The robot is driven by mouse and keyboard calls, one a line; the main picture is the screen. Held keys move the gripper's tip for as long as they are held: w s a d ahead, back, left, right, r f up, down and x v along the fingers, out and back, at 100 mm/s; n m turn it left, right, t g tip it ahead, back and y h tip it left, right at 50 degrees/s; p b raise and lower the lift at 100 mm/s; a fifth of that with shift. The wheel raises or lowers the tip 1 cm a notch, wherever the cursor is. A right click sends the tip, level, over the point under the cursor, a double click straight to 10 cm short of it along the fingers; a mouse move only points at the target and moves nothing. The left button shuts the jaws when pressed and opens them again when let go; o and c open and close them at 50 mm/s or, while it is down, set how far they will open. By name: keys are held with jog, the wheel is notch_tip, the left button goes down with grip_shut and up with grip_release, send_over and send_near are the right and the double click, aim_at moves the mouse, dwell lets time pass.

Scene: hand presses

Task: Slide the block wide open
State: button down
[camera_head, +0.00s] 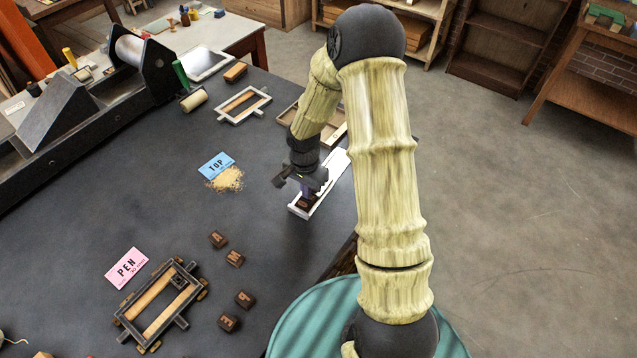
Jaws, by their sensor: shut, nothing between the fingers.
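A narrow white tray (333,176) lies near the table's right edge, partly hidden behind my arm. Dark brown pieces (303,203) show inside its near end. My gripper (307,191) points down over this near end, shut and empty, with its tip at or just above the tray. I cannot tell whether it touches anything there. A small purplish part shows at the fingers. No block is plainly seen to slide; the gripper and arm cover the tray's middle.
A dark frame (160,303) with wooden bars and several letter blocks (235,259) lie at the front. A roller press (130,60) stands behind.

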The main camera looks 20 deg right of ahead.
jog(key=shift+s+a+b, duration=0.7)
jog(key=shift+s+a, duration=0.4)
jog(key=shift+a, duration=0.2)
jog(key=shift+s+a+b, duration=0.75)
jog(key=shift+s+a, duration=0.3)
jog(key=shift+a, duration=0.25)
jog(key=shift+s+a+b, duration=0.7)
jog(key=shift+s+a, duration=0.4)
jog(key=shift+a, duration=0.2)
jog(key=c, duration=2.2)
grip_release()
jog(key=c, duration=1.2)
grip_release()
jog(key=shift+c, duration=0.2)
notch_tip(320, 180, up, 7)
jog(key=p, duration=0.5)
jog(key=shift+p, duration=0.3)
jog(key=shift+d+r, duration=0.1)
